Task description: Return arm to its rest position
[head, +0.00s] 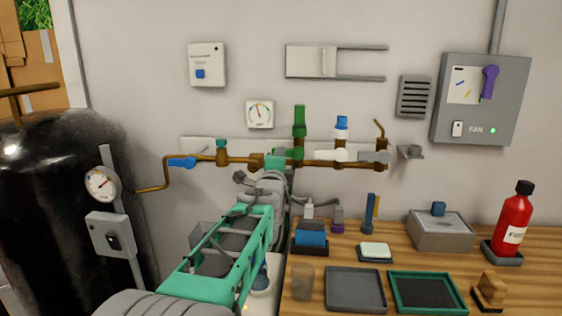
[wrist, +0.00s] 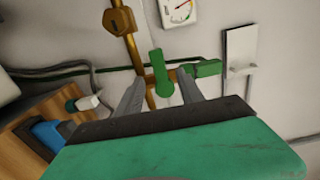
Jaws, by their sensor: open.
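My arm reaches from the bottom of the head view toward the wall pipe, and its teal hand (head: 276,163) is at the pipe beside the green valve (head: 290,153). The fingers are hidden in the head view. In the wrist view my gripper (wrist: 161,78) is open, with two grey fingers spread apart. A green valve lever (wrist: 159,62) shows between the fingers, with a gap on each side. I cannot tell how deep the lever lies between them.
A brass pipe (head: 240,159) with several valves runs along the wall. A black tank (head: 40,190) stands at left. The wooden bench (head: 427,240) at right holds trays, a grey box (head: 441,231) and a red bottle (head: 514,225). A gauge (head: 260,114) hangs above the pipe.

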